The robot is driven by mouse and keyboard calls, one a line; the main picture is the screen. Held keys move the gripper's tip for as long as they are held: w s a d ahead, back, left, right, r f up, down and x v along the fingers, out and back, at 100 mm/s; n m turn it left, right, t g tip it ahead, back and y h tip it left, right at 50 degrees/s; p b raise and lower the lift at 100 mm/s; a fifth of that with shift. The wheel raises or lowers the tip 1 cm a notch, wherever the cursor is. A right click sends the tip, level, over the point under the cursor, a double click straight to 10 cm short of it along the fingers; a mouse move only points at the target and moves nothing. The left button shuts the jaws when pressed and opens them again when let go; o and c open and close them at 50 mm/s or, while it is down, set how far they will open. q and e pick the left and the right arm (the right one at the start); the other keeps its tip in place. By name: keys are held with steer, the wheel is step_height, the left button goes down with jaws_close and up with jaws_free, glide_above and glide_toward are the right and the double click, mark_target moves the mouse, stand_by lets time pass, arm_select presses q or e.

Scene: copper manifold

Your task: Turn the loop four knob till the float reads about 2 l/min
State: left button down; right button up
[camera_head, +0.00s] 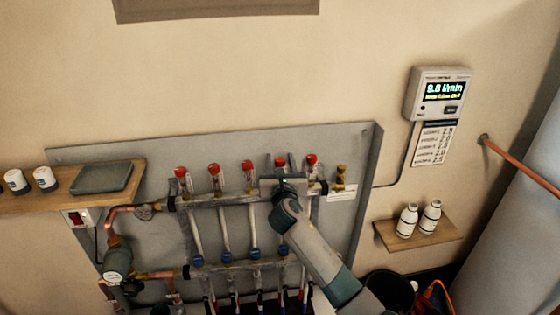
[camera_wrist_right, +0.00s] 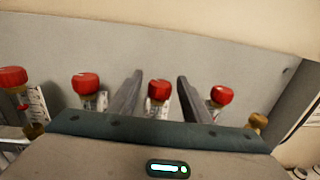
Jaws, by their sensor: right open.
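A row of several red knobs tops the flow gauges on the upper manifold bar. The fourth knob from the left (camera_head: 280,160) is partly hidden by my right gripper (camera_head: 284,166) in the head view. In the right wrist view this red knob (camera_wrist_right: 158,87) stands between the two open fingers of my right gripper (camera_wrist_right: 160,76), with gaps on both sides. Its gauge body is partly hidden behind the gripper housing, and I cannot read its float. A wall meter (camera_head: 438,95) seems to show 9.8 l/min. My left gripper is not in view.
Neighbouring red knobs stand close on the left (camera_wrist_right: 86,83) and right (camera_wrist_right: 221,95). A brass fitting (camera_head: 340,178) sits at the bar's right end.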

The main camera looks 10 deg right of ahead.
steer(key=c, duration=1)
steer(key=shift+c, duration=0.2)
